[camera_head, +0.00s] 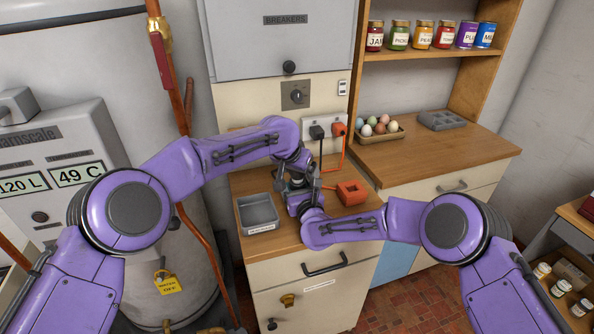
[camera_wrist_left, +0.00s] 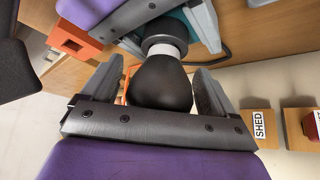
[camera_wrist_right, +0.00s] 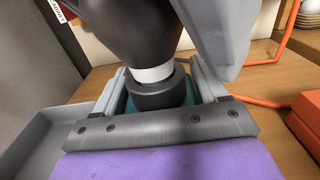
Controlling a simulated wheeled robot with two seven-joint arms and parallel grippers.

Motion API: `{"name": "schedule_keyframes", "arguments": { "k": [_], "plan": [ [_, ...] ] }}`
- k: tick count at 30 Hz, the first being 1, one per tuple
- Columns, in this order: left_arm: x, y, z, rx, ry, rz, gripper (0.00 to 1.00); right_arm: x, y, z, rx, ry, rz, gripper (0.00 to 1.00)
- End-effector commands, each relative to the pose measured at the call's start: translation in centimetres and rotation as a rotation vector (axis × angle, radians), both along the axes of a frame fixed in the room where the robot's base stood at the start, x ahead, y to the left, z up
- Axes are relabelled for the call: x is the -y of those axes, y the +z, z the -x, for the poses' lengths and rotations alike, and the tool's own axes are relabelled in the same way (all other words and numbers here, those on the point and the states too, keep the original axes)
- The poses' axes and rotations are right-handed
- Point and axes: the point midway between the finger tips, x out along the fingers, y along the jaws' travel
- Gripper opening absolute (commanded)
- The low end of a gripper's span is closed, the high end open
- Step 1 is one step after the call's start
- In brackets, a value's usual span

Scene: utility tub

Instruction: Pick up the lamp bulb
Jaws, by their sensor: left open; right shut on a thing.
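The lamp bulb (camera_wrist_left: 163,84) is dark and rounded, with a white collar, and sits on a dark round base (camera_wrist_right: 158,93). My left gripper (camera_wrist_left: 155,88) is open, with its fingers on either side of the bulb and gaps visible. The bulb also shows at the top of the right wrist view (camera_wrist_right: 140,28). My right gripper (camera_head: 304,204) is shut on the base under the collar. In the head view both grippers meet above the counter and largely hide the bulb. A teal surface shows behind the base.
A grey tray (camera_head: 242,212) stands on the wooden counter to the left. An orange box (camera_head: 351,193) with an orange cord lies to the right. Wall sockets (camera_head: 325,127) with plugs are behind. An egg tray (camera_head: 380,138) sits on the right counter.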

Motion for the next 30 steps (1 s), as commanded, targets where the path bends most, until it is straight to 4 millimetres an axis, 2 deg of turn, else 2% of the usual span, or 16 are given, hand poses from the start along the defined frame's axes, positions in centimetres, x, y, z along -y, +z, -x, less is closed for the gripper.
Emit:
{"name": "schedule_keyframes", "arguments": {
  "k": [3,4,9,16,19,30],
  "plan": [
    [0.0,0.1,0.0,0.0,-0.001,0.0,0.88,0.0,0.0,0.0,0.0,-0.001,0.0,0.24],
    [0.0,0.1,0.0,0.0,-0.001,0.0,0.85,0.0,0.0,0.0,0.0,-0.001,0.0,0.24],
    [0.0,0.1,0.0,0.0,0.0,0.0,0.31,0.0,0.0,0.0,0.0,0.0,0.0,0.24],
    [0.0,0.1,0.0,0.0,0.0,0.0,0.3,0.0,0.0,0.0,0.0,0.0,0.0,0.24],
    [0.0,0.8,0.0,0.002,0.001,0.0,0.3,0.0,0.0,0.0,0.0,0.0,0.0,0.24],
    [0.0,8.8,-0.1,0.004,0.0,0.001,0.3,0.0,0.0,0.0,-0.001,0.0,0.0,0.24]
  ]
}}
